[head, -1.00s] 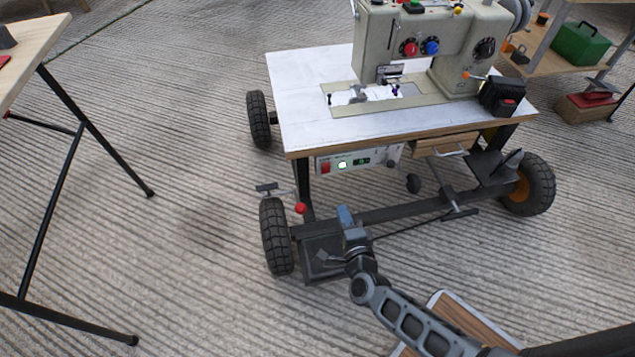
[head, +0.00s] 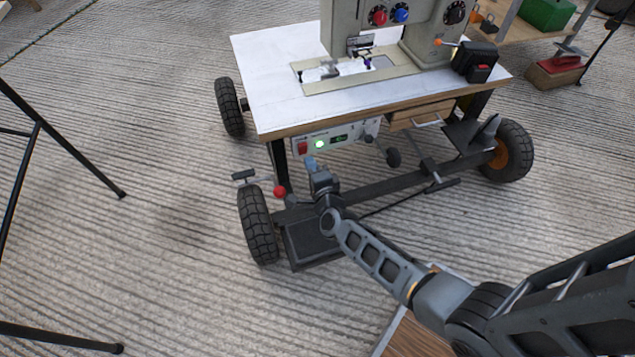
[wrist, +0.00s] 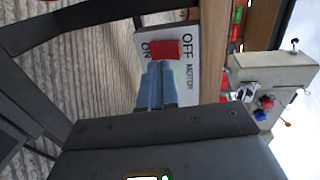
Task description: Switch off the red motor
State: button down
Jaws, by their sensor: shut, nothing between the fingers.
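The red motor switch (head: 303,147) sits at the left end of a white control panel (head: 352,134) under the front edge of the sewing machine table. A lit green lamp (head: 320,144) is just right of it. In the wrist view the red switch (wrist: 165,50) lies between the printed words OFF and ON, with MOTOR beside them. My gripper (head: 310,163) is shut and empty, its blue fingertips just below the panel. In the wrist view the fingertips (wrist: 157,66) appear right at the switch's lower edge; I cannot tell whether they touch it.
The white-topped table (head: 265,80) on black wheels carries the sewing machine (head: 425,40). A red ball knob (head: 279,191) on a lever is left of my gripper. A black pedal plate (head: 310,245) lies below my arm. A wooden drawer (head: 420,115) is right of the panel.

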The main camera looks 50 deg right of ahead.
aim_at(305, 147)
jog(key=shift+w+d+r+b, duration=0.15)
jog(key=shift+w+d, duration=0.3)
jog(key=shift+w, duration=0.2)
jog(key=shift+w+d+r+b, duration=0.15)
jog(key=shift+w+d, duration=0.25)
jog(key=shift+w, duration=0.2)
jog(key=p, duration=0.1)
jog(key=r+p, duration=0.1)
jog(key=shift+w+d+p, duration=0.2)
jog(key=shift+p, duration=0.15)
jog(key=shift+f, duration=0.4)
jog(key=shift+s+a, duration=0.1)
